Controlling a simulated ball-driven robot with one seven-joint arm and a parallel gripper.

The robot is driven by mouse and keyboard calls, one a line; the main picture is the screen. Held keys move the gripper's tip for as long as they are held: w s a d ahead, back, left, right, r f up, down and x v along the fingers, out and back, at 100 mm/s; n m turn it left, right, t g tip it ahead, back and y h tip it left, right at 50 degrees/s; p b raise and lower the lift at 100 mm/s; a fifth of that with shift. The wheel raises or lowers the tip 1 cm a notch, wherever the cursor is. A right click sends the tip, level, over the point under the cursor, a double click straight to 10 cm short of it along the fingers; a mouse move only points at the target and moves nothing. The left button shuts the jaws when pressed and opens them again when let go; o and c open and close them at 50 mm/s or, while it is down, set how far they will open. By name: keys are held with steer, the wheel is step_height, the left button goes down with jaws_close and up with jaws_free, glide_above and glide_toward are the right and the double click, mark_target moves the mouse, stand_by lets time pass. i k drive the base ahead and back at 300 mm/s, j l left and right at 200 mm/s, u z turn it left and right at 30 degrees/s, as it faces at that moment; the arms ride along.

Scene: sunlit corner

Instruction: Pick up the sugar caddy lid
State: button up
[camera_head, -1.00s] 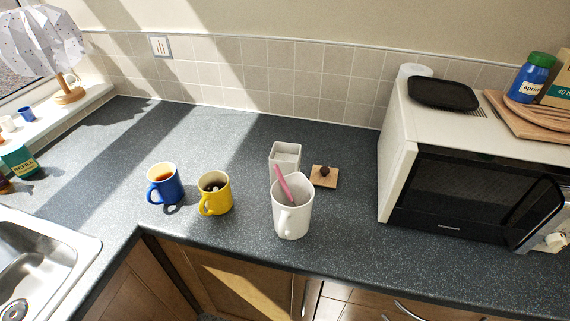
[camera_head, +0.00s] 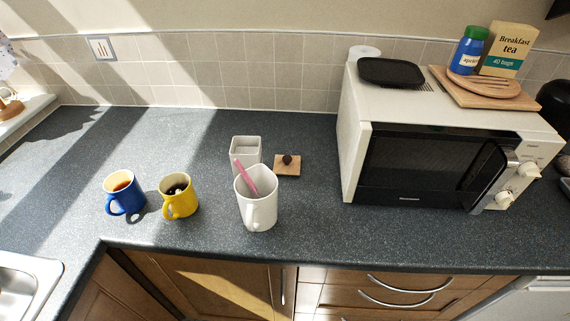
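The sugar caddy lid (camera_head: 293,168) is a small square wooden plate with a dark round knob (camera_head: 287,160). It lies flat on the dark speckled worktop (camera_head: 310,218), knob up. The square white caddy (camera_head: 246,147) stands open just left of it. A white jug (camera_head: 259,211) with a pink-handled utensil (camera_head: 243,176) in it stands in front of the caddy and hides its lower part. My gripper is not in view.
A blue mug (camera_head: 125,199) and a yellow mug (camera_head: 180,202) stand left of the jug. A microwave (camera_head: 430,110) stands to the right of the lid. The worktop between lid and microwave, and in front of the lid, is clear.

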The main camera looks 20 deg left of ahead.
mark_target(283, 165)
steer(key=l+u, duration=0.15)
steer(key=u, duration=0.2)
steer(key=k+l+u, duration=0.1)
steer(key=u, duration=0.25)
